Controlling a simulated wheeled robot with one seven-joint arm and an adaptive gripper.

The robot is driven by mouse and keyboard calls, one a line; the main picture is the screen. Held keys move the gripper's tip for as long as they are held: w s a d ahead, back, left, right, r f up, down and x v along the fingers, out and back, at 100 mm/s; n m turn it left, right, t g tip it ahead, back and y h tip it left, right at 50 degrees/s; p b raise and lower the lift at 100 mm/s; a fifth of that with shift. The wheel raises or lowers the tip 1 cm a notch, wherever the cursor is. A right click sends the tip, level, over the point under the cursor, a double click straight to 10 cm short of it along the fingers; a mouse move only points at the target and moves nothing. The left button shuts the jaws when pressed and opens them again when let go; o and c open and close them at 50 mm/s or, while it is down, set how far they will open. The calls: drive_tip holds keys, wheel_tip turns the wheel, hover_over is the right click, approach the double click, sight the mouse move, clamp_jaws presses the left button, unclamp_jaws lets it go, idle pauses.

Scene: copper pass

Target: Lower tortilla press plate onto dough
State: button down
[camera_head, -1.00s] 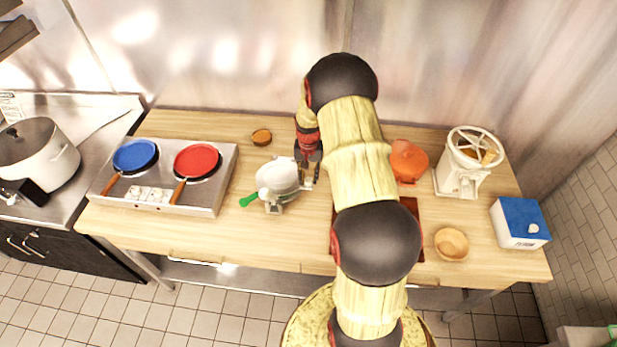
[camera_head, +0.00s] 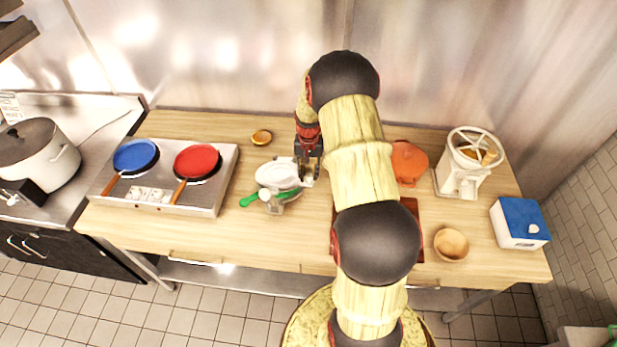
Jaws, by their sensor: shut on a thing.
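The tortilla press (camera_head: 278,207) stands on the wooden counter, left of my arm, with a green handle (camera_head: 252,200) reaching out to its lower left. Its white round upper plate (camera_head: 272,172) shows as an ellipse above the green handle. The gap under the plate is too small to judge. My gripper (camera_head: 308,174) points down at the plate's right edge and is shut on it. The dough cannot be made out. My arm reaches over the counter from the front and hides the counter to the right of the press.
A griddle (camera_head: 228,170) with a blue pan (camera_head: 135,154) and a red pan (camera_head: 196,160) stands to the left. A small bowl (camera_head: 262,137) is behind the press. To the right are an orange pot (camera_head: 408,165), a white grinder (camera_head: 460,180), a wooden bowl (camera_head: 451,244) and a flour box (camera_head: 519,229).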

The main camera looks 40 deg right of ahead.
drive_tip(key=c, duration=1.9)
unclamp_jaws()
drive_tip(key=shift+w+d+r, duration=0.2)
drive_tip(key=shift+w+r, duration=0.05)
drive_tip(key=shift+r, duration=0.05)
drive_tip(key=o, duration=0.4)
drive_tip(key=shift+s+f, duration=0.1)
drive_tip(key=shift+f, duration=0.05)
wheel_tip(320, 180, up, 12)
